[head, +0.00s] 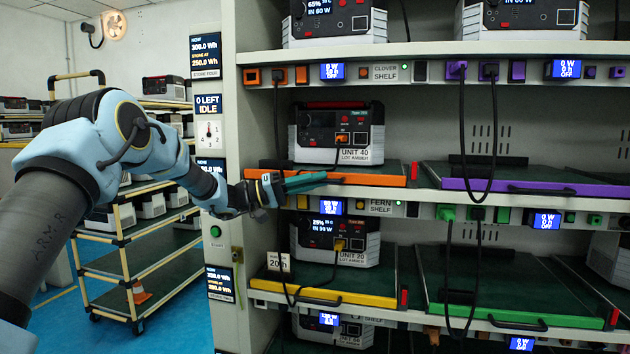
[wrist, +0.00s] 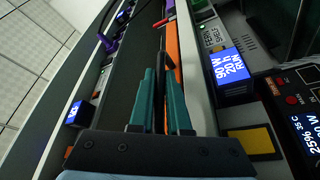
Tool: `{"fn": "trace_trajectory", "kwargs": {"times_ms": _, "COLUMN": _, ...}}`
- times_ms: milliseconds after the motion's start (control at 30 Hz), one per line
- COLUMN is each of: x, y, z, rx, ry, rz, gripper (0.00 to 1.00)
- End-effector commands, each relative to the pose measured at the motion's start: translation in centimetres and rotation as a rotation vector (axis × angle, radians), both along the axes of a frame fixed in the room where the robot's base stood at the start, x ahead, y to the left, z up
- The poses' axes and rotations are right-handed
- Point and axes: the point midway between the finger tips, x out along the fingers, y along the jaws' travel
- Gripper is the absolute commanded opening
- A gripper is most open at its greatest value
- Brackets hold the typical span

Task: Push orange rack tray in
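The orange rack tray shows its orange front strip (head: 375,180) on the middle shelf, left bay. The strip also shows in the wrist view (wrist: 172,55). A grey and black unit marked UNIT 40 (head: 325,153) stands at the back of this tray. My gripper (head: 322,178) is at the tray's front, its teal fingers lying across the strip and hiding its middle. In the wrist view my gripper (wrist: 160,72) has its fingers close together, with a dark handle bar (wrist: 168,55) at the tips. I cannot tell whether they grip it.
A purple-edged tray (head: 545,190) lies to the right. Yellow (head: 345,298) and green (head: 470,314) trays are on the shelf below. Black cables hang in front of the shelves. A shelving cart (head: 130,262) stands at the left on blue floor.

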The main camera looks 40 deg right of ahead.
Motion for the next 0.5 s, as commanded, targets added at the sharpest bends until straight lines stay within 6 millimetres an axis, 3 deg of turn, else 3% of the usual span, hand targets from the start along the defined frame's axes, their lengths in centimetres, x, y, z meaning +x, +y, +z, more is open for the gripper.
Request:
{"fn": "trace_trajectory", "kwargs": {"times_ms": 33, "x": 0.31, "y": -0.15, "z": 0.16, "rx": -0.002, "ry": 0.001, "rz": 0.012, "gripper": 0.16}}
{"fn": "trace_trajectory", "kwargs": {"times_ms": 300, "x": 0.2, "y": -0.11, "z": 0.14, "rx": -0.001, "ry": 0.0, "rz": 0.008, "gripper": 0.45}}
{"fn": "trace_trajectory", "kwargs": {"times_ms": 500, "x": 0.15, "y": -0.09, "z": 0.12, "rx": -0.002, "ry": 0.0, "rz": 0.006, "gripper": 0.45}}
